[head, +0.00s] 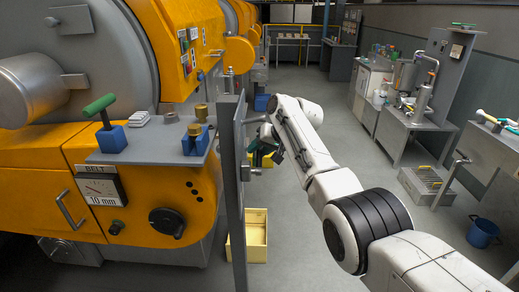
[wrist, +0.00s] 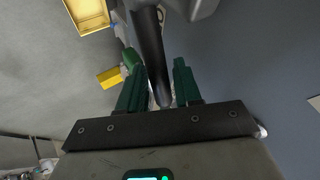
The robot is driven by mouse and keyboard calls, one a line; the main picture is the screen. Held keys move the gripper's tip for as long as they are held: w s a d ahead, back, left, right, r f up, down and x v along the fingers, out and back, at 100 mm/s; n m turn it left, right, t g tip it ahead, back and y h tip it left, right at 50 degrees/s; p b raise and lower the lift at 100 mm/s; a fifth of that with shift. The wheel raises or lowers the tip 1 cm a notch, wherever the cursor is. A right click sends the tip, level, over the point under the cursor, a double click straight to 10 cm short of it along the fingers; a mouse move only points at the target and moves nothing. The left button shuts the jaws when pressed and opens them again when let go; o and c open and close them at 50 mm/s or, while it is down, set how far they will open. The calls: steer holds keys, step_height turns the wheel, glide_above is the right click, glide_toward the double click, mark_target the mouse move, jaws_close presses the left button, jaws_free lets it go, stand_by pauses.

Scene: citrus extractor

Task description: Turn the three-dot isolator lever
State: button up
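My gripper (wrist: 160,88) is open, with its green fingers on either side of a dark lever (wrist: 152,60). Narrow gaps show between the lever and both fingers. The lever hangs from a grey fitting at the top of the wrist view. In the head view my gripper (head: 275,152) is beyond the thin grey upright panel (head: 237,200), beside a grey fitting (head: 248,173) on its right face. No dot marking is readable on the lever in either view. A few dark dots (head: 193,190) show on the yellow housing, above right of a black rotary knob (head: 167,222).
A yellow bin (head: 257,235) stands on the floor behind the panel. A green-handled lever (head: 101,112) on a blue block and brass fittings (head: 195,130) sit on the machine's grey shelf. Workbenches (head: 410,125) line the right. The central aisle floor is open.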

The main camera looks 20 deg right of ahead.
steer(key=shift+o, duration=0.6)
steer(key=shift+r, duration=0.15)
steer(key=shift+s+d+r, duration=0.25)
steer(key=shift+s+r, duration=0.05)
steer(key=shift+r, duration=0.1)
steer(key=v, duration=0.9)
steer(key=shift+s+r, duration=0.15)
